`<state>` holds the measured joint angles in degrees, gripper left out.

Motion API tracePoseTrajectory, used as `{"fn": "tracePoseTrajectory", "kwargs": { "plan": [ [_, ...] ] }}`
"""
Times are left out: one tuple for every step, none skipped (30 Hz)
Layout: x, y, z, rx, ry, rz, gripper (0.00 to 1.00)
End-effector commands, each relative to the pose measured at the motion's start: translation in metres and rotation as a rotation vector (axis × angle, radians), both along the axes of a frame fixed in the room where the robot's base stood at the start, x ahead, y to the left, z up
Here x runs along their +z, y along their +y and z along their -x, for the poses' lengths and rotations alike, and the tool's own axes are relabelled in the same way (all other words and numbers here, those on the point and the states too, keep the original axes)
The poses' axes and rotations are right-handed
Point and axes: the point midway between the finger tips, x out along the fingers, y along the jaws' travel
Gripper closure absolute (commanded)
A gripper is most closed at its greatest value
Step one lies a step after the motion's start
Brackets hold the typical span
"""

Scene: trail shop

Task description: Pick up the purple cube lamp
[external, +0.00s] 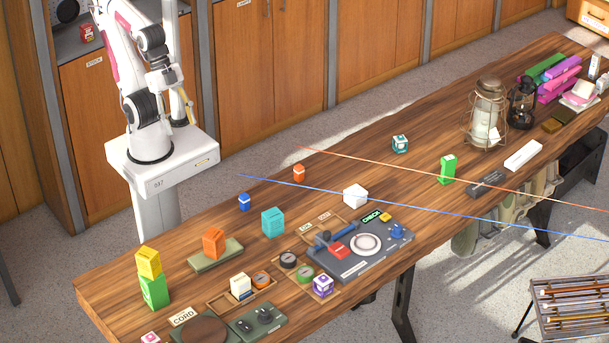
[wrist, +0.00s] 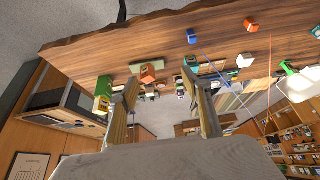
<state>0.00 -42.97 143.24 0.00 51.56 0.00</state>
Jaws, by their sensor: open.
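The purple cube lamp (external: 323,285), purple with white markings, sits at the front of the table in the external view, at the right end of a shallow wooden tray. A green-ringed round item lies just behind it. I cannot pick the lamp out in the wrist view. My gripper (wrist: 161,88) is open and empty, its two fingers wide apart in the wrist view. In the external view my gripper (external: 186,108) is up by my folded arm, beyond the table's back edge and far from the lamp.
The wooden table (external: 380,170) holds a grey device panel (external: 350,268) right beside the lamp, a white cube (external: 355,196), a teal block (external: 272,222) and an orange block (external: 214,243) on a slab. Lanterns (external: 487,115) stand at the far right. Orange and blue lines cross above the table.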

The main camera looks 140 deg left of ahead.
Motion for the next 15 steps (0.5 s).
{"fn": "tracePoseTrajectory", "kwargs": {
  "plan": [
    [0.000, 0.000, -0.001, 0.000, -0.001, 0.000, 0.51],
    [0.000, 0.000, -0.001, 0.000, -0.001, -0.001, 0.51],
    [0.001, 0.000, -0.003, 0.001, -0.003, 0.000, 0.51],
    [0.001, 0.001, -0.004, 0.002, -0.004, -0.001, 0.51],
    [0.001, 0.001, -0.007, 0.002, -0.006, -0.002, 0.51],
    [0.002, 0.001, -0.010, 0.004, -0.010, -0.003, 0.51],
    [0.003, 0.002, -0.014, 0.004, -0.013, -0.003, 0.51],
    [0.003, 0.002, -0.017, 0.005, -0.017, -0.004, 0.51],
    [0.004, 0.003, -0.023, 0.007, -0.023, -0.005, 0.51],
    [0.005, 0.004, -0.028, 0.009, -0.027, -0.006, 0.51],
    [0.006, 0.004, -0.033, 0.010, -0.033, -0.008, 0.51],
    [0.007, 0.005, -0.041, 0.012, -0.041, -0.010, 0.51],
    [0.008, 0.006, -0.047, 0.014, -0.048, -0.012, 0.51],
    [0.009, 0.007, -0.053, 0.016, -0.055, -0.013, 0.51],
    [0.010, 0.008, -0.062, 0.018, -0.066, -0.014, 0.51]
  ]
}}
